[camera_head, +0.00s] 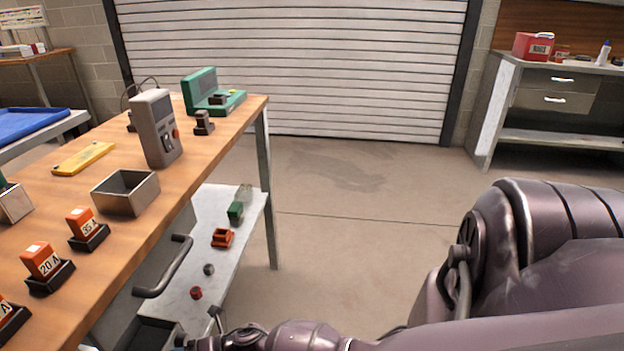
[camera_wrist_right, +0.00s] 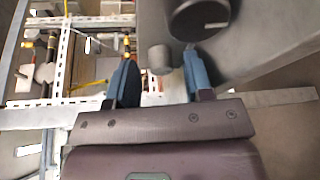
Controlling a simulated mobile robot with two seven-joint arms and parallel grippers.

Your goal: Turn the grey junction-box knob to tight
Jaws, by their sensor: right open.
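In the right wrist view, my right gripper (camera_wrist_right: 160,78) is open, with its two blue fingertips apart. A short grey cylindrical piece (camera_wrist_right: 158,58) appears between and beyond the fingertips; it may be the junction-box knob, and I cannot tell whether a finger touches it. A large grey box-like surface (camera_wrist_right: 270,40) fills the upper right, with a dark round disc (camera_wrist_right: 200,18) on it, just above the right fingertip. No tight mark is legible. In the head view my right arm reaches in along the bottom. My left gripper is not in view.
A wooden workbench (camera_head: 225,135) stands at left, holding a grey meter (camera_head: 156,128), an open metal box (camera_head: 126,192) and orange-topped breakers. Small parts lie on its lower shelf (camera_head: 212,205). The floor before the shutter (camera_head: 290,65) is clear. Pipes and slotted rails (camera_wrist_right: 62,60) fill the wrist view's left.

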